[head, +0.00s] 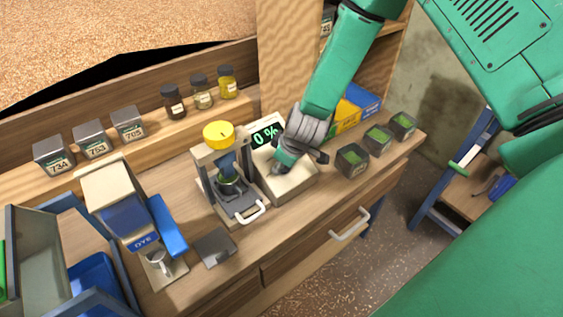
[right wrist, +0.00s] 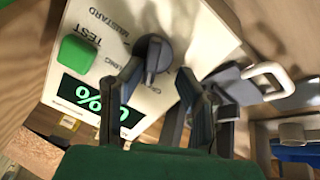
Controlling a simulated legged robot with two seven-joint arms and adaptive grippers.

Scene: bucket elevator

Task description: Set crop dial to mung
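The crop dial (right wrist: 154,47) is a dark grey round knob with a raised bar on a cream tester (right wrist: 205,40). In the right wrist view, MUSTARD and a partly covered label ending in UNG are printed beside it. The bar points roughly towards a label starting with GR, partly hidden. My right gripper (right wrist: 160,70) is open, one finger on each side of the dial's bar; contact cannot be told. In the head view my right gripper (head: 297,153) is over the tester (head: 293,183) and hides the dial. My left gripper is not in view.
The tester has a green TEST button (right wrist: 77,53) and a display (head: 266,135) reading 0 %. A press with a yellow knob (head: 219,135) stands close to its left. Open sample boxes (head: 352,160) stand to the right, and jars (head: 201,91) on the shelf behind.

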